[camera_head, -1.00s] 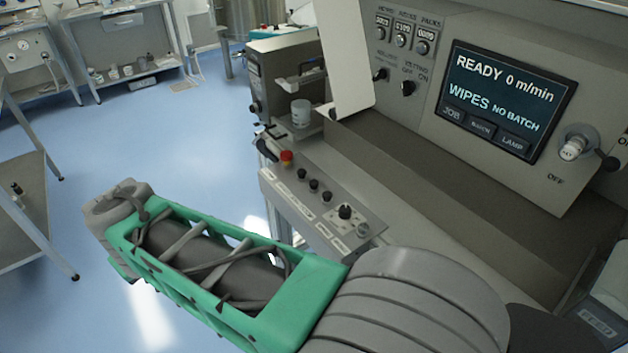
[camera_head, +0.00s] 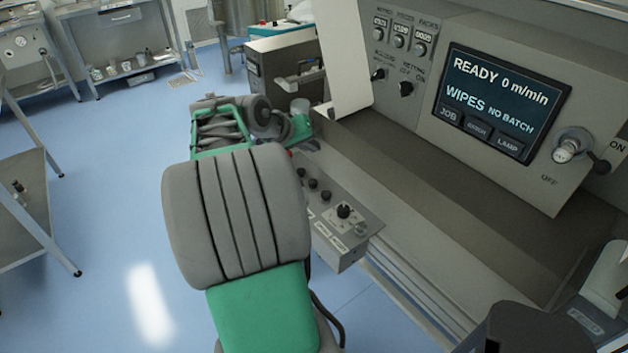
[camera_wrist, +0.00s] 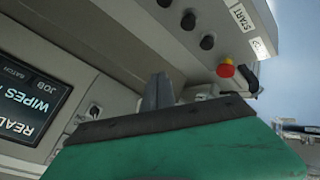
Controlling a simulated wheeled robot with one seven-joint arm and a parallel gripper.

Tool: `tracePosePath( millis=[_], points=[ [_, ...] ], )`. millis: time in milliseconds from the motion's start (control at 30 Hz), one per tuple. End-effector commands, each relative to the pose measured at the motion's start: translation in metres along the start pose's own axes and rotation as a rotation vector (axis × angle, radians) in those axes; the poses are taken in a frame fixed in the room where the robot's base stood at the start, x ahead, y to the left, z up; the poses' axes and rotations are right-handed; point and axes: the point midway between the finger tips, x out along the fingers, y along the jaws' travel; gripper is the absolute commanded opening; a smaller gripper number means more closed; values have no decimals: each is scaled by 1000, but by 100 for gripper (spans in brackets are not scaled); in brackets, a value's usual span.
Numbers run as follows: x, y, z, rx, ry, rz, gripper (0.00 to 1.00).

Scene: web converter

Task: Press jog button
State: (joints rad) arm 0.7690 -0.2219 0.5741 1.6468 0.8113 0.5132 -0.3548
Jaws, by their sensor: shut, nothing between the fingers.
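A grey control box (camera_head: 335,245) juts out from the front of the machine. It carries several black buttons (camera_head: 313,184) in a row and a black knob (camera_head: 344,211). Which one is the jog button cannot be read. My gripper (camera_wrist: 157,92) is shut and empty, apart from the buttons in that view. In the head view my arm hides the fingers and part of the box.
A screen (camera_head: 503,98) on the machine panel reads READY 0 m/min, WIPES NO BATCH. A white upright plate (camera_head: 343,55) stands beside the panel. A grey shelf cart (camera_head: 30,200) is at the left. The blue floor between is clear.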

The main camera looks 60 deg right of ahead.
Motion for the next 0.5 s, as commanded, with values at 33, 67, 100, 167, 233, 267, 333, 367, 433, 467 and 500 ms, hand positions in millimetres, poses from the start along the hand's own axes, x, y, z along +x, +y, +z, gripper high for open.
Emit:
tracePosePath(
  millis=[33, 67, 100, 167, 233, 267, 333, 367, 433, 467, 500],
  points=[
    [0, 0, 0, 0, 0, -1, 0],
    [0, 0, 0, 0, 0, -1, 0],
    [0, -1, 0, 0, 0, -1, 0],
    [1, -2, 1, 0, 0, -1, 0],
    [4, -4, 4, -1, 0, -2, 0],
    [6, -5, 5, -1, 0, -2, 0],
    [11, -9, 9, -1, 0, -2, 0],
    [14, -11, 11, -1, 0, -2, 0],
    [21, -16, 16, -1, 0, -2, 0],
    [24, -19, 18, 0, 0, -2, 0],
    [29, -22, 21, 0, 0, -2, 0]
  ],
)
